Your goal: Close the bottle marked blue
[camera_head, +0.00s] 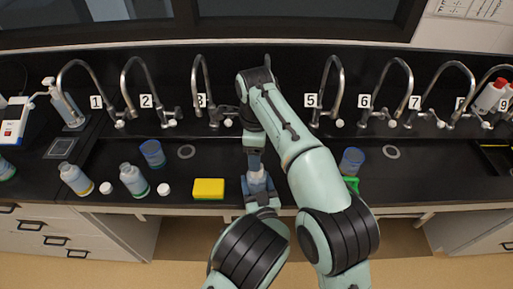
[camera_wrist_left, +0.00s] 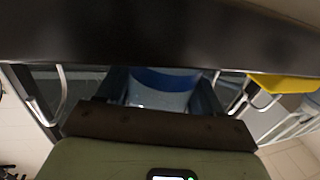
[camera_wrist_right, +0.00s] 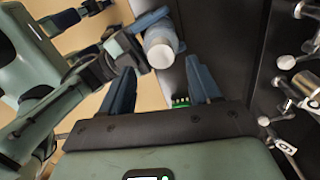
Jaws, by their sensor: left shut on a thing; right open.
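The bottle (camera_head: 257,178) with a white top is held upright over the front of the counter by my left gripper (camera_head: 257,190). The left wrist view shows its blue band (camera_wrist_left: 165,82) between the fingers. The right gripper comes down from above in the head view and hides part of the bottle. I cannot tell whether the white top is a cap fully seated.
Two other bottles, orange-marked (camera_head: 75,179) and green-marked (camera_head: 133,180), stand left beside loose white caps (camera_head: 106,188) (camera_head: 164,189). A yellow sponge (camera_head: 208,188) lies close left of my left gripper. Blue-rimmed beakers (camera_head: 152,153) (camera_head: 352,160) and numbered taps (camera_head: 335,90) stand farther back.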

